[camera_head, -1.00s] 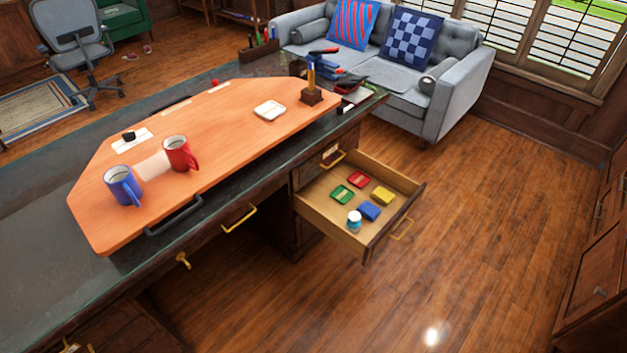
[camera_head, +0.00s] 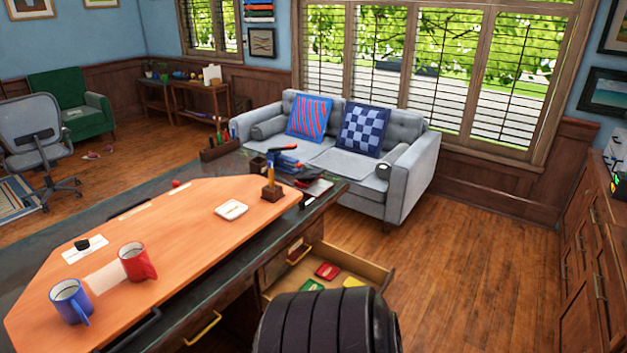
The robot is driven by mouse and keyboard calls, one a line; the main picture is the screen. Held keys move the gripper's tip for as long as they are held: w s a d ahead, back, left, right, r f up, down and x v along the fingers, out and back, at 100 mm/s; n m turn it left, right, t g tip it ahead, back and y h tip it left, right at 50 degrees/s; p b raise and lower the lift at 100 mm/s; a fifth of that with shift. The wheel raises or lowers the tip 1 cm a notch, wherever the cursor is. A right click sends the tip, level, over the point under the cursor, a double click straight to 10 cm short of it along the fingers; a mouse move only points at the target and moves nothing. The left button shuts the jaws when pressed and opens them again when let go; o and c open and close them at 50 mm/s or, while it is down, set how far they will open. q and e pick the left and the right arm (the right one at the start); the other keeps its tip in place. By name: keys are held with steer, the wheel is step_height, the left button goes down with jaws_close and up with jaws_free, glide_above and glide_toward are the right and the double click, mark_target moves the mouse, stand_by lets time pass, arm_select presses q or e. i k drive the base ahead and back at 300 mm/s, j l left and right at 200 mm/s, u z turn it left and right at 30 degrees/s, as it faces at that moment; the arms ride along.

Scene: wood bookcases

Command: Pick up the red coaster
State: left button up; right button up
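The red coaster (camera_head: 327,270) lies flat in the open desk drawer (camera_head: 365,268), towards the back of it. A green coaster (camera_head: 311,285) lies to its left and front, and part of a yellow one (camera_head: 354,282) shows to its right. A dark ribbed part, which looks like my own arm, covers the front of the drawer and hides what lies there. Neither of my grippers shows in view.
A grey sofa (camera_head: 425,165) stands behind. Wooden floor right of the drawer is clear up to a cabinet (camera_head: 580,275).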

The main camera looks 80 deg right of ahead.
mark_target(327, 272)
steer(key=k+l, duration=0.15)
steer(key=l, duration=0.25)
steer(key=k+l, duration=0.15)
steer(key=l, duration=0.25)
steer(key=k+l, duration=0.15)
steer(key=l, duration=0.25)
steer(key=k+l+u, duration=0.1)
steer(key=l, duration=0.3)
steer(key=k+l, duration=0.25)
steer(key=l, duration=0.15)
steer(key=k+l, duration=0.15)
steer(key=l, duration=0.25)
steer(key=k+l, duration=0.15)
steer(key=l, duration=0.25)
steer(key=u, duration=0.05)
